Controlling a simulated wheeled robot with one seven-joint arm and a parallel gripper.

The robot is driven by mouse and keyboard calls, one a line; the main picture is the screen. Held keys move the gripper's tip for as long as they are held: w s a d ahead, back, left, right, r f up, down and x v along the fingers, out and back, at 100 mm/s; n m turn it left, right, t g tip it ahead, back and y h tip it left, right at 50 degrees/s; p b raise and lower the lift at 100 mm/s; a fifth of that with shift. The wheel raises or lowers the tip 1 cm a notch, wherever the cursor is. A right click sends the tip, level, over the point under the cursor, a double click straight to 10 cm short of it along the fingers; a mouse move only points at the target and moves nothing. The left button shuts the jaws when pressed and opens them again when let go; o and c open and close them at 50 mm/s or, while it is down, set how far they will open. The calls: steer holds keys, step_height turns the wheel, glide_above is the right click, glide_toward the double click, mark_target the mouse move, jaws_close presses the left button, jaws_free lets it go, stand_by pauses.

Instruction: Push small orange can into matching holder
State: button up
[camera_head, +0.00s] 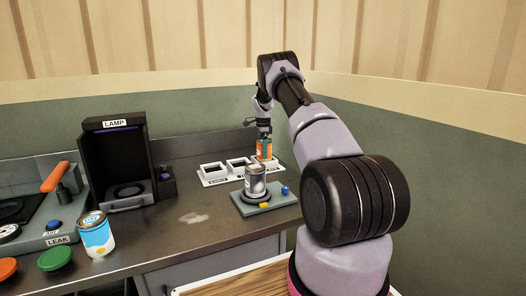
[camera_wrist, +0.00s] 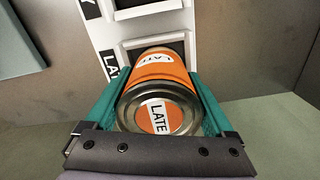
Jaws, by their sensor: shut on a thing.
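The small orange can (camera_head: 264,151), labelled LATE, is at the right end of the white holder panel (camera_head: 217,180) at the back of the counter. My gripper (camera_head: 264,136) is above it and shut on it. In the wrist view the can (camera_wrist: 162,75) sits between the teal fingers (camera_wrist: 160,95), with its silver end and LATE label facing the camera. The white holder (camera_wrist: 103,35) shows beyond it, with dark square openings and a LATE label next to the can. The can's far end overlaps the nearest opening; whether it is inside cannot be told.
A grey can (camera_head: 255,182) stands on a round plate on a green device (camera_head: 266,200) in front of the holder. A black LAMP booth (camera_head: 115,160), a blue-white can (camera_head: 96,238) and a LEAK station (camera_head: 48,225) are left. The counter's middle is clear.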

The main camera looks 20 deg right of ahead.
steer(key=shift+f, duration=0.45)
stand_by(0.3)
steer(key=o, duration=1.2)
steer(key=shift+r, duration=0.15)
steer(key=shift+r, duration=4.35)
